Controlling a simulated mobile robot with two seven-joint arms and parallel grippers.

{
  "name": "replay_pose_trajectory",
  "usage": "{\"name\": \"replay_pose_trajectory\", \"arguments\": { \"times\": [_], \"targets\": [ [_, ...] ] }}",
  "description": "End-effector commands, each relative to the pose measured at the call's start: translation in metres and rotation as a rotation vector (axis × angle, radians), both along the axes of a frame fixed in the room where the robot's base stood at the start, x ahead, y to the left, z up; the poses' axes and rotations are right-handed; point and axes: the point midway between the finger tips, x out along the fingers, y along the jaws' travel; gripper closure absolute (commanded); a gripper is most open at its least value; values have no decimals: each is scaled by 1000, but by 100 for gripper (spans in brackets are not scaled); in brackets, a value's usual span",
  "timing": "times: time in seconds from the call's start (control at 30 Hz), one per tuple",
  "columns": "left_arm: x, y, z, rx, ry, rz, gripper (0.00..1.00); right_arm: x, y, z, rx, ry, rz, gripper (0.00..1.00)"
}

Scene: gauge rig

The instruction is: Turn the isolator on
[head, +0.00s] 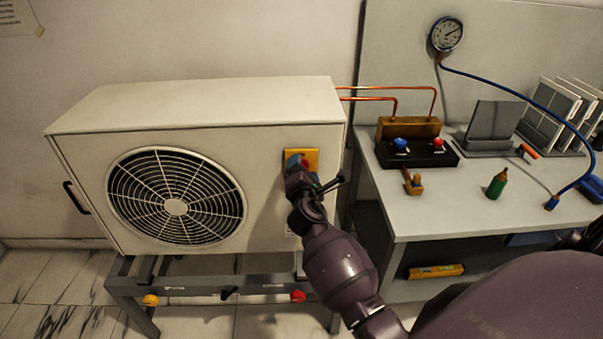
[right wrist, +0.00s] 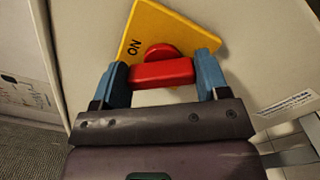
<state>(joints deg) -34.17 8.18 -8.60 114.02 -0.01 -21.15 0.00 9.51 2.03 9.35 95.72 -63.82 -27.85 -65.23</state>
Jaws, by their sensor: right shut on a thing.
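The isolator is a yellow plate (head: 311,158) with a red handle on the front of the white outdoor unit (head: 200,112), right of its fan grille. In the right wrist view the yellow plate (right wrist: 190,33) looks tilted, with "ON" printed near its left edge. The red handle (right wrist: 162,73) lies crosswise between the blue fingers of my right gripper (right wrist: 165,77), which is shut on it. In the head view my right gripper (head: 298,164) covers much of the isolator and hides the handle's angle. My left gripper is not in view.
Right of the unit stands a grey bench (head: 440,195) with a black manifold with blue and red knobs (head: 418,152), a green bottle (head: 497,184) and a blue hose (head: 530,98). A gauge (head: 446,35) hangs above. Copper pipes (head: 390,90) link unit and bench.

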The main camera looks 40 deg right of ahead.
Motion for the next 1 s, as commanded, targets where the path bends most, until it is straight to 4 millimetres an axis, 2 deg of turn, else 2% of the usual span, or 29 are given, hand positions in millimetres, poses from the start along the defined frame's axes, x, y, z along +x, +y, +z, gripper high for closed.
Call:
{"name": "replay_pose_trajectory", "arguments": {
  "times": [0.5, 1.0],
  "targets": [
    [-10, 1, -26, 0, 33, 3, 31, -1, -1, -4, 389, -236, 0, 56],
    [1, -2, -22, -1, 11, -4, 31, -1, -2, -3, 560, -342, -1, 56]
  ]
}}
